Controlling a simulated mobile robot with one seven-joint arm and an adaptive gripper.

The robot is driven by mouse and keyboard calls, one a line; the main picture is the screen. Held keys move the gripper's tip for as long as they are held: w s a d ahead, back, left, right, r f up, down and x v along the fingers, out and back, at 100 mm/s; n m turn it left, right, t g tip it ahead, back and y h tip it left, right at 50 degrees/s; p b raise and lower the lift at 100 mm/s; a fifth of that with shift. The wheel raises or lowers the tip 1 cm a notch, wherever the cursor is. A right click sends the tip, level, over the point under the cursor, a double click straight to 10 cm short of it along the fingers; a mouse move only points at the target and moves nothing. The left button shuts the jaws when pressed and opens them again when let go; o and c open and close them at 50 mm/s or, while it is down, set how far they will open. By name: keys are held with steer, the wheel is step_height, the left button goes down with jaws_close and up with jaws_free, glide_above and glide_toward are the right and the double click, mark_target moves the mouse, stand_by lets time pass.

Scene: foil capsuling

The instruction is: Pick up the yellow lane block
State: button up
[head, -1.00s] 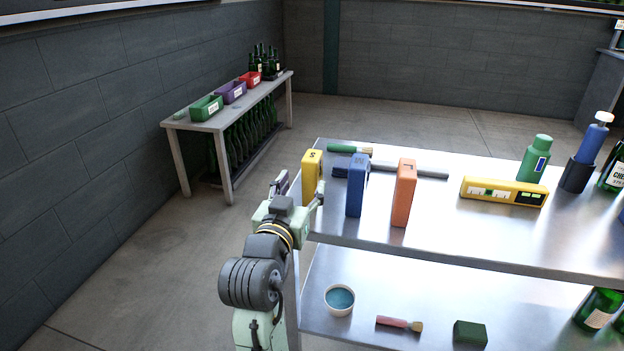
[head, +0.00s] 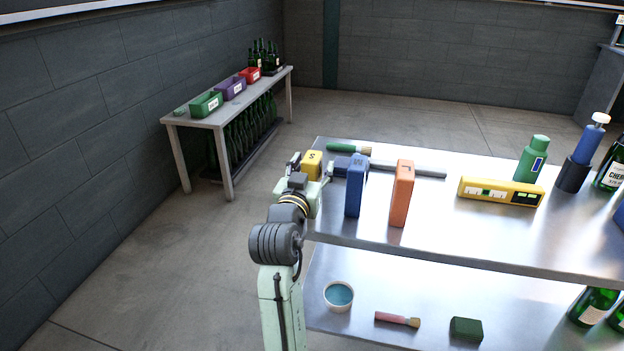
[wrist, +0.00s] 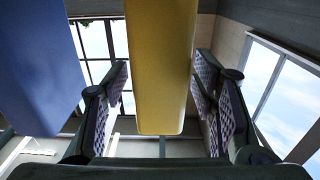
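The yellow lane block (head: 312,160) stands upright at the left end of the metal table's top. Its lower part is hidden behind my gripper in the head view. My gripper (head: 311,168) is at the block, with one finger on each side. In the wrist view the yellow block (wrist: 161,70) lies between the two spread fingers of my gripper (wrist: 162,85). The fingers look open, with no clear sign of them pressing on the block.
A blue block (head: 356,187) stands close to the right of the yellow one; an orange block (head: 402,194) is further right. A green-handled brush (head: 347,149) and grey rod (head: 420,171) lie behind. A yellow level (head: 502,192) lies right. The table's front surface is clear.

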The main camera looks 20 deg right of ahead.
jaws_close()
stand_by(0.5)
steer(key=shift+r, duration=0.1)
